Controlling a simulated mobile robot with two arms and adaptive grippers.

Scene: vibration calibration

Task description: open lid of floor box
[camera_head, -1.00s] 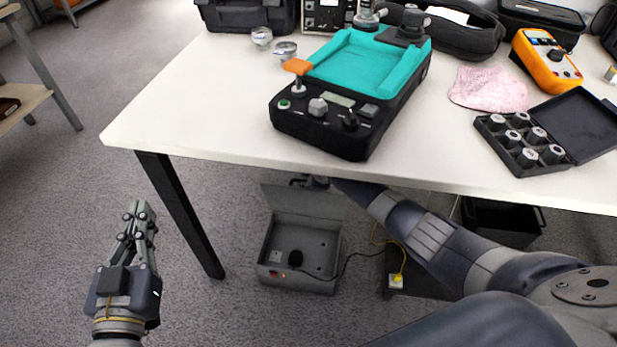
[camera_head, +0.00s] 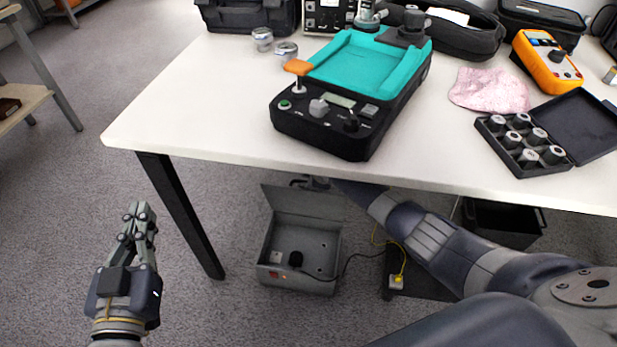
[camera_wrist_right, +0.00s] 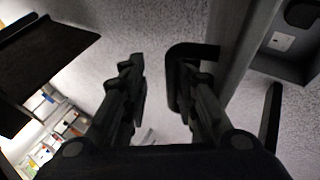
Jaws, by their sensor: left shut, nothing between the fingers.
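The grey floor box (camera_head: 306,278) stands on the carpet under the table. Its lid (camera_head: 305,204) is raised, tilted up at the back, and the inside shows. A black handle sits at the lid's upper edge; in the right wrist view a bent black handle (camera_wrist_right: 190,50) is beside the right-hand finger. My right gripper (camera_wrist_right: 165,95) has its fingers apart there; I cannot tell if it touches the handle. In the head view it is mostly hidden under the table, behind the lid. My left gripper (camera_head: 139,212) is shut and empty, left of the table leg.
The white table (camera_head: 190,120) overhangs the box, and its black leg (camera_head: 180,215) stands to the left. A black cable (camera_head: 355,260) runs from the box to a small yellow-and-white part (camera_head: 397,282). A black bin (camera_head: 505,225) is to the right. Carpet at left is clear.

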